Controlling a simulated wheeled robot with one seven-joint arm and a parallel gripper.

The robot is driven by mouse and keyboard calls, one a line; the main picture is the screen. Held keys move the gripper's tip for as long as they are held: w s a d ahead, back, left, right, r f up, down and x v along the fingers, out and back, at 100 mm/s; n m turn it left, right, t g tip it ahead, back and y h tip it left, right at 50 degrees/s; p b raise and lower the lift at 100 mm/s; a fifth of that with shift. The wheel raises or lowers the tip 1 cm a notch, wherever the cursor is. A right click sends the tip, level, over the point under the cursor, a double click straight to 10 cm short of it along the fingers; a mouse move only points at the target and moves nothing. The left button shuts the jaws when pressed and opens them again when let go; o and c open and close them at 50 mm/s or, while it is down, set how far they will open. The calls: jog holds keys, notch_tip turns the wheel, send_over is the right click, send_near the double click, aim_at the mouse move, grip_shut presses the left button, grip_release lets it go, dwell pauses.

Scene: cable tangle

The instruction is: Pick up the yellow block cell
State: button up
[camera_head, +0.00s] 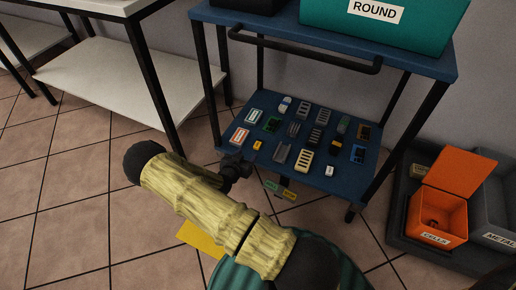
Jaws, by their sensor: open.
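Several small parts lie on the blue lower shelf (345,188) of the cart. A pale yellow block with dark slots (304,160) lies near the shelf's front middle. A very small orange-yellow block (257,145) lies near the left front edge. I cannot tell for certain which of these is the yellow block cell. My gripper (240,170) is dark and open, at the shelf's front left edge. It is left of the slotted block and just below the small orange-yellow one in the picture. It seems apart from both; its fingers are too small to see clearly.
The cart's top (290,32) with its handle (305,67) overhangs the shelf, between dark posts. A teal bin marked ROUND (400,30) stands on top. An orange bin marked CELLS (437,222) and a grey METAL bin (495,205) stand right. A white-shelved table (110,85) is left.

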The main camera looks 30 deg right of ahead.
aim_at(257, 146)
jog(key=b+x, duration=0.2)
jog(key=x, duration=0.2)
jog(key=shift+w+d+f, duration=0.15)
jog(key=shift+d+f, duration=0.1)
jog(key=shift+f, duration=0.05)
jog(key=shift+w+d, duration=0.35)
jog(key=shift+d, duration=0.05)
jog(key=shift+f+b, duration=0.1)
jog(key=shift+b, duration=0.2)
jog(key=b+x, duration=0.3)
jog(key=x, duration=0.1)
jog(key=shift+d+f+b, duration=0.15)
jog(key=shift+d+b, duration=0.1)
jog(key=shift+b, duration=0.15)
jog(key=shift+w+d, duration=0.25)
jog(key=shift+w, duration=0.05)
jog(key=shift+c, duration=0.2)
jog(key=c, duration=1)
